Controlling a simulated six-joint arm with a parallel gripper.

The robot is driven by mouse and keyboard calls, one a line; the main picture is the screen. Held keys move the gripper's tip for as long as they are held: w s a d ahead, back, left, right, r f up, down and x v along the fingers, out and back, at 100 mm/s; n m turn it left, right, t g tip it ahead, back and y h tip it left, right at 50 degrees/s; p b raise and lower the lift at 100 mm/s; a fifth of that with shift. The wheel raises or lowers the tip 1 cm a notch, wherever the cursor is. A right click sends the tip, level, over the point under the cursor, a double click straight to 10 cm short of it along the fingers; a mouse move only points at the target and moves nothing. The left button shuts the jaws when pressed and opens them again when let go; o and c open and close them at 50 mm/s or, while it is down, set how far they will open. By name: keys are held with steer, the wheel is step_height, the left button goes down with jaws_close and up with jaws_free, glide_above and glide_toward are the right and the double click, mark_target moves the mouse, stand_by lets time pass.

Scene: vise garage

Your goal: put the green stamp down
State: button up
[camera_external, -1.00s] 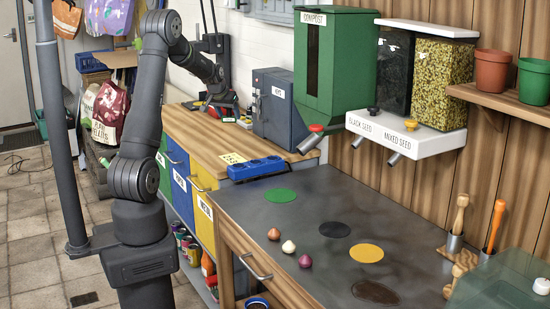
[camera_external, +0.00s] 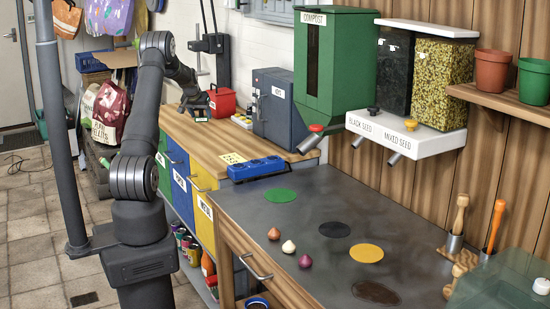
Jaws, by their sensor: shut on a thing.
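A red box (camera_external: 222,101) stands on the bench just right of my gripper.
The bench's middle is clear. The grey table (camera_external: 310,205) holds three bulbs and coloured discs.

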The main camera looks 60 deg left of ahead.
mark_target(199, 119)
steer(key=shift+s+a+f, duration=0.1)
steer(key=shift+a+f, duration=0.2)
steer(key=shift+f, duration=1.8)
steer(key=shift+f, duration=0.15)
steer(key=o, duration=1)
steer(key=shift+c, duration=0.2)
steer(key=shift+d+r, duration=0.1)
steer(key=shift+r, duration=0.2)
steer(key=v, duration=1.1)
steer(key=shift+s+d+r, duration=0.15)
steer(key=shift+s+r, duration=0.05)
